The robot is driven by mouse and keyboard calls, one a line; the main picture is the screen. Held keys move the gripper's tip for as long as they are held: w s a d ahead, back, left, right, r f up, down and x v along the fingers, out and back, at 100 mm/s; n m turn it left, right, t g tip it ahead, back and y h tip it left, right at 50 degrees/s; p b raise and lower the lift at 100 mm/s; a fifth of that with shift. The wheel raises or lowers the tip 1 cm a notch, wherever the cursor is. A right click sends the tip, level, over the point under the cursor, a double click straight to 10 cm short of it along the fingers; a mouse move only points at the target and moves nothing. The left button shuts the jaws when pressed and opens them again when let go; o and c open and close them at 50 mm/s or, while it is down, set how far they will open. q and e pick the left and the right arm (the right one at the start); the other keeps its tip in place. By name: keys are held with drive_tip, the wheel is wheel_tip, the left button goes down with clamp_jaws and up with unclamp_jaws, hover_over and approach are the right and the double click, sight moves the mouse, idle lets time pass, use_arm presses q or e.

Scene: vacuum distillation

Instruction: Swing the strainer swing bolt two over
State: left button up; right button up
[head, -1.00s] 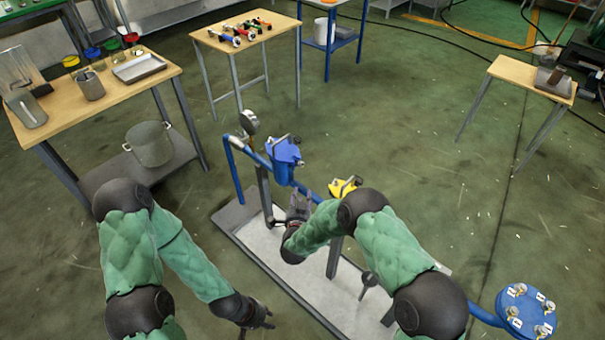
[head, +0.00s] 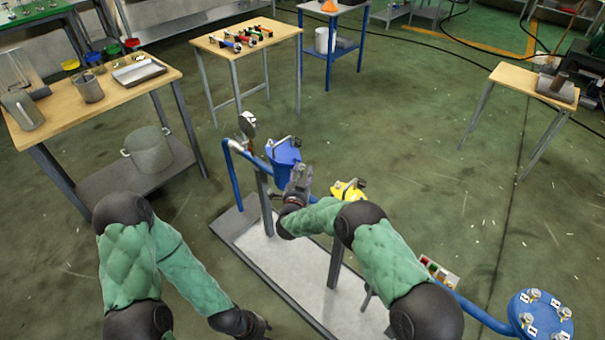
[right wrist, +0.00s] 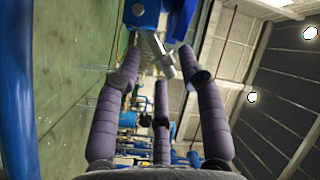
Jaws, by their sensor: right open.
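The blue strainer (head: 283,153) stands on the blue pipe above the tray, with a metal fitting across its top. My right gripper (head: 300,178) is just right of and below the strainer's body, with its fingers pointing up. The right wrist view shows its purple fingers spread open. A grey metal swing bolt (right wrist: 158,52) hangs from the blue strainer (right wrist: 142,12) between the fingertips; I cannot tell whether a finger touches it. Which bolt it is cannot be told. My left gripper (head: 258,327) is low at the bottom edge, far from the strainer, its fingers mostly unclear.
A gauge (head: 247,124) rises left of the strainer, and a yellow fitting (head: 348,190) sits to its right on the same pipe. A blue flange (head: 540,315) is at lower right. The pale tray (head: 255,245) lies below. Tables stand behind, with open floor between.

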drive_tip(key=shift+w+d, duration=0.15)
drive_tip(key=shift+w, duration=0.45)
clamp_jaws()
drive_tip(key=shift+r+n+p, duration=0.3)
drive_tip(key=shift+r+p, duration=0.05)
drive_tip(key=shift+p, duration=0.1)
drive_tip(key=shift+w+g+p, duration=0.1)
drive_tip(key=shift+g+p, duration=0.2)
drive_tip(key=shift+g, duration=0.1)
drive_tip(key=shift+n, duration=0.3)
drive_tip(key=shift+f, duration=0.1)
unclamp_jaws()
